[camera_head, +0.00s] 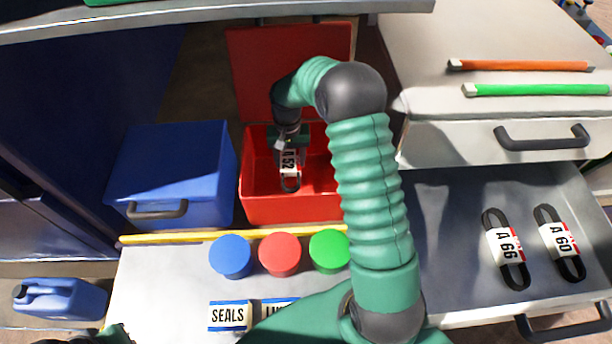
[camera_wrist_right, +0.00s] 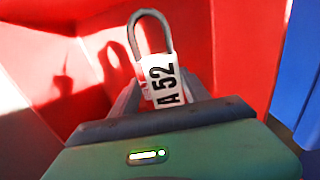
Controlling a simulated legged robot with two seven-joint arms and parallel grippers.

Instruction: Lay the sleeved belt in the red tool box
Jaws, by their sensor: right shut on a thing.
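The sleeved belt (camera_head: 290,163) is a dark loop in a white sleeve marked A 52. My right gripper (camera_head: 289,148) is shut on it and holds it hanging inside the open red tool box (camera_head: 292,209). The belt also shows in the right wrist view (camera_wrist_right: 161,79), with its bare loop end pointing away from the gripper and red walls around it. Whether the belt touches the box floor, I cannot tell. The box's red lid (camera_head: 252,65) stands open at the back. My left gripper does not show clearly; only a dark green bit shows at the bottom left.
A closed blue box (camera_head: 172,165) stands left of the red one. In front are a yellow bar (camera_head: 180,237) and blue, red and green round caps. An open drawer (camera_head: 455,250) at right holds belts A 66 (camera_head: 506,247) and A 60 (camera_head: 559,242). A shelf edge overhangs the back.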

